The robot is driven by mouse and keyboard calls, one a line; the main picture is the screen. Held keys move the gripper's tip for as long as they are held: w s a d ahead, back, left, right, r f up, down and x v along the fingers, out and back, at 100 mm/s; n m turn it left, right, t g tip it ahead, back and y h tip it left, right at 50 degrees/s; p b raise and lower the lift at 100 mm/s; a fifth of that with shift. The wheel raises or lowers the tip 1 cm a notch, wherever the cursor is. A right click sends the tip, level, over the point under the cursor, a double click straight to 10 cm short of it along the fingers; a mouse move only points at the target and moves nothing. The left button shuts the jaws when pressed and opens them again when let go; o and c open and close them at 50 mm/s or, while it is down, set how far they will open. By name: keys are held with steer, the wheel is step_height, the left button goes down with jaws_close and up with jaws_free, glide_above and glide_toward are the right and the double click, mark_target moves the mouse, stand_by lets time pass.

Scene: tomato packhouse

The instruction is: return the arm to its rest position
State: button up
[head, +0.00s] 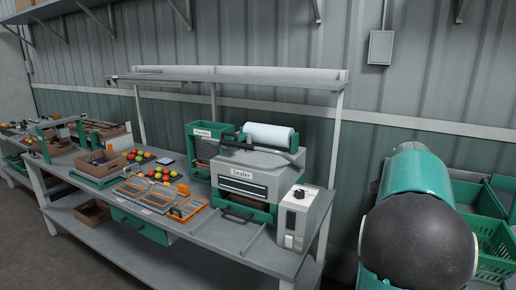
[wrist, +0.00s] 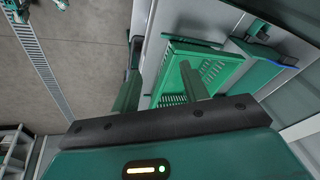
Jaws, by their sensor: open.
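My arm (head: 418,225) fills the lower right of the head view, with a teal link and a dark rounded joint close to the camera. My gripper (wrist: 160,78) shows in the wrist view, its two green fingers apart with nothing held between them. Beyond the fingers is a green slatted crate (wrist: 222,68), and I cannot tell how far off it is. My gripper does not show in the head view.
A long grey workbench (head: 225,232) holds a labelled sealer (head: 240,172), orange-edged trays (head: 148,194) and several tomatoes (head: 160,173). Green crates (head: 492,238) stand at the right behind my arm. The wrist view shows bare floor (wrist: 95,35) with a drain grate (wrist: 42,62) at the left.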

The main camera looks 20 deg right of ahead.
steer(key=a+r+n+t+y, duration=0.3)
steer(key=a+n, duration=0.8)
steer(key=a, duration=1.8)
steer(key=s+a+f+n+t, duration=0.1)
steer(key=s+a+f+n, duration=0.1)
steer(key=s+a+n, duration=0.3)
steer(key=s+a+f+n, duration=0.3)
steer(key=s+a+n, duration=0.3)
steer(key=a, duration=0.7)
steer(key=shift+a+t+y, duration=0.25)
steer(key=shift+t+y, duration=0.15)
steer(key=shift+s, duration=0.1)
steer(key=shift+c, duration=1)
steer(key=shift+d, duration=0.2)
